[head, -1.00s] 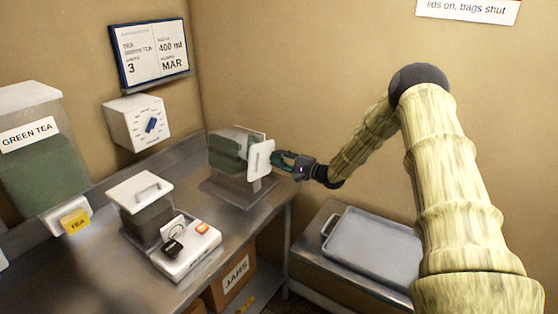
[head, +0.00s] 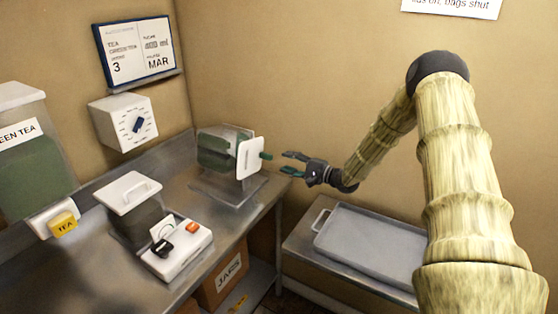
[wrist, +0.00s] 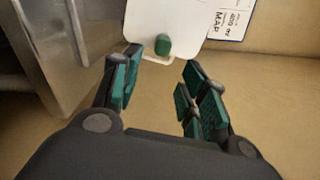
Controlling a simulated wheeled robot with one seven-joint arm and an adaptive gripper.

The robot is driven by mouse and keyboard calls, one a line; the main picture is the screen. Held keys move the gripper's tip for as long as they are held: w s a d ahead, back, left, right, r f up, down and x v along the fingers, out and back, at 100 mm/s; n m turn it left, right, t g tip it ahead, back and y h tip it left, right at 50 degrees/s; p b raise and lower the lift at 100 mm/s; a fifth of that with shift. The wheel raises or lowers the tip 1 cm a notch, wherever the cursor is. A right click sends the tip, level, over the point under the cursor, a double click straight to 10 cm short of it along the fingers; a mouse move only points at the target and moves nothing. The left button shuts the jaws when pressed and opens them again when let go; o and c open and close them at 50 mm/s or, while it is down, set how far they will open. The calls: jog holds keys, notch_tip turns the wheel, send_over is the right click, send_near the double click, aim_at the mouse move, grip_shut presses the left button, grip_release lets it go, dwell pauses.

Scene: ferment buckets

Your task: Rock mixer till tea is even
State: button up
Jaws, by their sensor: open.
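The mixer (head: 222,153) stands at the far right end of the steel counter, a clear drum with dark green tea inside and a white end plate (head: 250,158). A short green handle (head: 266,156) sticks out from the plate; it also shows in the wrist view (wrist: 163,45). My gripper (head: 288,163) is open and empty, just right of the handle and apart from it. In the wrist view my open fingers (wrist: 158,86) point toward the handle, which lies beyond the fingertips. Whether the tea is even is too small to tell.
A lidded container (head: 130,208) and a white device (head: 175,250) with a black clip stand on the counter. A green tea dispenser (head: 30,150) is at left, a dial box (head: 124,123) on the wall. A grey tray (head: 370,250) lies on a low bench below my arm.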

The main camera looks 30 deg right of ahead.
aim_at(272, 159)
jog(key=shift+v, duration=1.6)
jog(key=shift+w+a+n+p, duration=0.1)
jog(key=shift+w+a+n, duration=1.35)
jog(key=shift+n, duration=1.55)
jog(key=shift+w+a+n+p, duration=0.1)
jog(key=shift+w+a+n, duration=0.8)
jog(key=shift+w+n, duration=1.55)
jog(key=shift+w+a+n+p, duration=0.1)
jog(key=shift+w+a+n, duration=1.05)
jog(key=shift+n, duration=2.4)
jog(key=shift+a, duration=0.1)
grip_shut()
